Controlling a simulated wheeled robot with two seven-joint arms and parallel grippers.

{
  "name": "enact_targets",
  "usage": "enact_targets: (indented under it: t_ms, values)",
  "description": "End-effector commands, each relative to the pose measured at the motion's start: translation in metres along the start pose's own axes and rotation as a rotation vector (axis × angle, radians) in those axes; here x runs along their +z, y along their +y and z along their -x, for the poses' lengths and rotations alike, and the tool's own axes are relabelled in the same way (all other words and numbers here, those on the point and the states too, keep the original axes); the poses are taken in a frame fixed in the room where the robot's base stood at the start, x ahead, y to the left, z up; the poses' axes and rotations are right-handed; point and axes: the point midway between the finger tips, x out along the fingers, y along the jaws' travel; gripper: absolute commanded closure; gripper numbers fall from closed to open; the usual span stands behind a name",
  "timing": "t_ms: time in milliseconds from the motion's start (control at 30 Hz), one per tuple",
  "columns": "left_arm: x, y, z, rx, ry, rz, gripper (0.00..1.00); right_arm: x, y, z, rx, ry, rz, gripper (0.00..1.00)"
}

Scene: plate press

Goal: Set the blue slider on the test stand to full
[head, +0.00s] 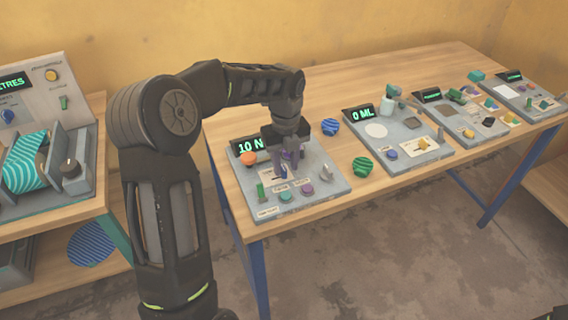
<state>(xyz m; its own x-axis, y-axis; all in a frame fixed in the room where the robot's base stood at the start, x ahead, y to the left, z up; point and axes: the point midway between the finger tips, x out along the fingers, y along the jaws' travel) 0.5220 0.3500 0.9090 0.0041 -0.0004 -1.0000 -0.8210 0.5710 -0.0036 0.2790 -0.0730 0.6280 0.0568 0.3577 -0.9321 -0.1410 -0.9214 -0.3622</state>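The test stand is the grey panel (325,184) at the near left end of the table, with a green display reading 10 N (251,146). My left gripper (287,168) points down over the middle of this panel. Its fingers are small and dark here, so I cannot tell whether they are apart or closed on something. I cannot make out the blue slider for certain; the gripper covers the middle of the panel. My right gripper is not in view.
An orange knob (248,159), a green lever (261,191) and green and pink buttons (306,190) surround the gripper. A striped blue ball (330,127) and striped green ball (363,166) lie to the right. Further panels, one reading 0 ML (362,114), follow.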

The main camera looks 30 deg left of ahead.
Motion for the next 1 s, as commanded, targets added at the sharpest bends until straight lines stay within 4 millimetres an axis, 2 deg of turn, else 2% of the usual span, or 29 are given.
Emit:
enact_targets:
  t_ms: [367, 467, 800, 1000]
  values:
    - [0.000, 0.001, 0.005, 0.002, 0.000, 0.001, 0.65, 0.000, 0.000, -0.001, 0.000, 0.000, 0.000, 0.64]
    - [0.001, 0.000, 0.015, 0.001, -0.001, 0.000, 0.65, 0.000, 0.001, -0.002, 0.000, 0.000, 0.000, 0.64]
    - [0.001, 0.000, 0.068, 0.000, -0.002, 0.000, 0.65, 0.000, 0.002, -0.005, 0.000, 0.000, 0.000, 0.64]
    - [0.000, 0.000, 0.078, 0.002, 0.001, -0.001, 0.65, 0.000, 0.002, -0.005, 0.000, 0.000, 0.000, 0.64]
